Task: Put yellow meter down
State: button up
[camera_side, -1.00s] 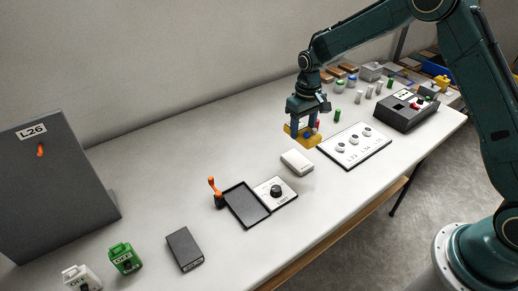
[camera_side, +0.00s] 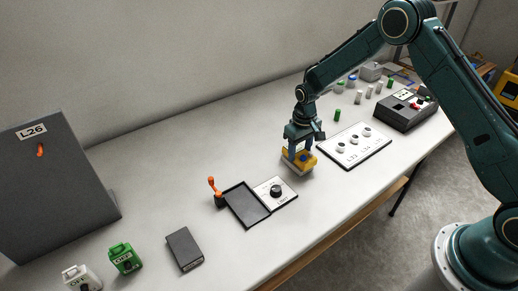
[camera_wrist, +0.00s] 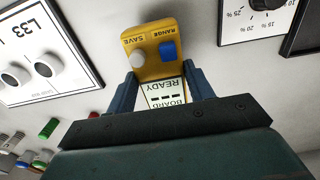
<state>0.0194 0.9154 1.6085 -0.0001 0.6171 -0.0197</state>
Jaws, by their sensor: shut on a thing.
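The yellow meter (camera_side: 310,160) is between the fingers of my gripper (camera_side: 299,160), which is shut on it. In the wrist view the meter (camera_wrist: 152,42) shows a white SAVE button, a blue RANGE button and a screen reading BOARD and READY. My gripper (camera_wrist: 163,90) has one finger on each side of it.
The L33 panel with white knobs (camera_side: 354,146) lies right of the gripper. A dial plate (camera_side: 275,191) and a black tray (camera_side: 246,204) lie to the left. A dark box with buttons (camera_side: 405,110) stands farther right.

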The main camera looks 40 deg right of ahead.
aim_at(300, 152)
jog(key=shift+f, duration=0.3)
jog(key=shift+f, duration=0.15)
jog(key=o, duration=1.1)
jog(key=shift+o, duration=0.2)
notch_tip(300, 152, up, 12)
jog(key=shift+r, duration=0.25)
